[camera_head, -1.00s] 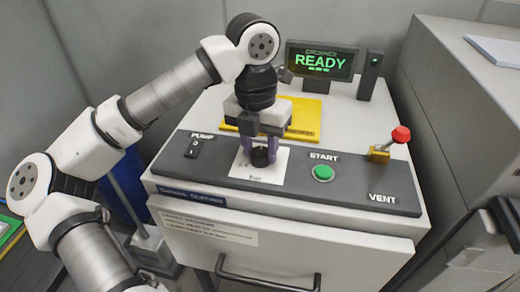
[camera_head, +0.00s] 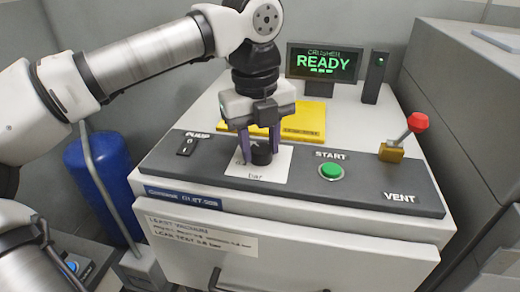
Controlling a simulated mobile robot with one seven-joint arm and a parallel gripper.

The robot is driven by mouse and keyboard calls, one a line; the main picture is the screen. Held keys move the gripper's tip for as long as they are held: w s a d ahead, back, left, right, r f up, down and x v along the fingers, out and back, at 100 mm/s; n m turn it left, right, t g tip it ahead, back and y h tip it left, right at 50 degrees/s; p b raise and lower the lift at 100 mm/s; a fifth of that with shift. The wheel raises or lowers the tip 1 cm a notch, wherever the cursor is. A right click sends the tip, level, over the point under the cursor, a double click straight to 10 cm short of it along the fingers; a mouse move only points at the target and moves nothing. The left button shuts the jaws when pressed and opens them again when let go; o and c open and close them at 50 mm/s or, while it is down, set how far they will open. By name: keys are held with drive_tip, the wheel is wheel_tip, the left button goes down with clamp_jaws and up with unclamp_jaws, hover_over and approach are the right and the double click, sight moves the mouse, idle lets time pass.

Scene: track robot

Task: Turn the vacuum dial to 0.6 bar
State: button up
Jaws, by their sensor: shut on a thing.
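The vacuum dial is a small black knob (camera_head: 262,155) on a white scale card (camera_head: 272,174) set in the dark control panel. My gripper (camera_head: 260,148) points down over the panel, its two purple-grey fingers closed on the knob from left and right. The card's lower edge reads "bar". The scale numbers and the dial's pointer are mostly hidden by the fingers, so the set value cannot be read.
On the panel are the PUMP switch (camera_head: 187,145), the green START button (camera_head: 331,171) and the red-knobbed VENT lever (camera_head: 417,123). Behind stand a yellow plate (camera_head: 310,120) and a display (camera_head: 324,63) reading READY. A blue cylinder (camera_head: 103,185) stands at left.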

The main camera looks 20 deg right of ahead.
sight(256, 150)
drive_tip(key=shift+n, duration=0.6)
drive_tip(key=shift+b, duration=0.3)
drive_tip(key=o, duration=1)
wheel_tip(256, 150, up, 14)
drive_tip(key=p, duration=0.1)
drive_tip(key=shift+a, duration=0.4)
drive_tip(key=shift+s+f, duration=0.1)
